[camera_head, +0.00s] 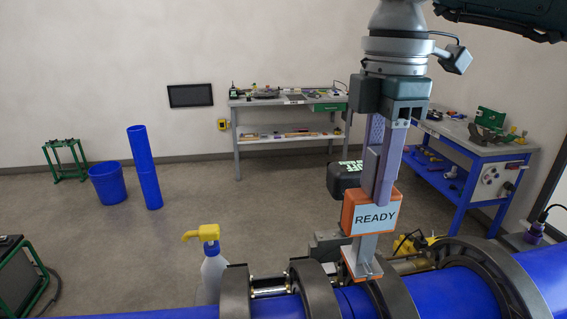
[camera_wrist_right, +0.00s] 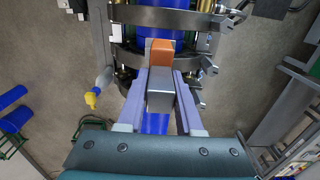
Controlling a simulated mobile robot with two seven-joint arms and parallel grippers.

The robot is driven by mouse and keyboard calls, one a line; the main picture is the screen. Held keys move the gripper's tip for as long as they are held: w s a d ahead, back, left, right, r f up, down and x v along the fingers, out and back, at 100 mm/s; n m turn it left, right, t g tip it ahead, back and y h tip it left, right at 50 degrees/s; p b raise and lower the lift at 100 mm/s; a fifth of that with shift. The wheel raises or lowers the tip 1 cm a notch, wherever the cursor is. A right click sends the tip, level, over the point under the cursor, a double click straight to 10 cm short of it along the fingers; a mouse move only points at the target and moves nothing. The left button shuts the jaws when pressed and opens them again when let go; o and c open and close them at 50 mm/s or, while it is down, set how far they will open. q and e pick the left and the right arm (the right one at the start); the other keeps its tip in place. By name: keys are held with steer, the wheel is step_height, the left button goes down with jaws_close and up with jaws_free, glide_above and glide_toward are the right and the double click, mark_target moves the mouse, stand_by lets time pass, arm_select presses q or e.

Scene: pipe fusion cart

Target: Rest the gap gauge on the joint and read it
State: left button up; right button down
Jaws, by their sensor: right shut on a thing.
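The gap gauge (camera_head: 375,214) is an orange block whose display reads "READY", with a grey stem and a flat foot below. My right gripper (camera_head: 379,190) is shut on its upper part and holds it upright. In the right wrist view the gauge (camera_wrist_right: 160,88) shows as grey and orange between the fingers. Its foot is at the blue pipe (camera_head: 353,301), between dark clamp rings (camera_head: 315,290). I cannot tell whether the foot touches the pipe, and the joint line is not clear. My left gripper is not in view.
A spray bottle (camera_head: 211,268) with a yellow head stands left of the clamps. Workbenches stand at the back (camera_head: 290,101) and right (camera_head: 480,148). A blue bin (camera_head: 108,184) and an upright blue pipe (camera_head: 145,168) stand on open floor at left.

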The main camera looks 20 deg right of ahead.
mark_target(364, 240)
steer(key=shift+a, duration=0.1)
steer(key=shift+f+b, duration=0.45)
steer(key=shift+f, duration=0.15)
step_height(364, 240, down, 6)
steer(key=b, duration=0.4)
steer(key=shift+f+b, duration=0.1)
steer(key=shift+b, duration=0.2)
steer(key=shift+f+b, duration=0.5)
steer(key=shift+f, duration=0.3)
steer(key=shift+f+b, duration=0.45)
steer(key=shift+f, duration=0.15)
stand_by(0.4)
steer(key=shift+f, duration=0.1)
stand_by(2.6)
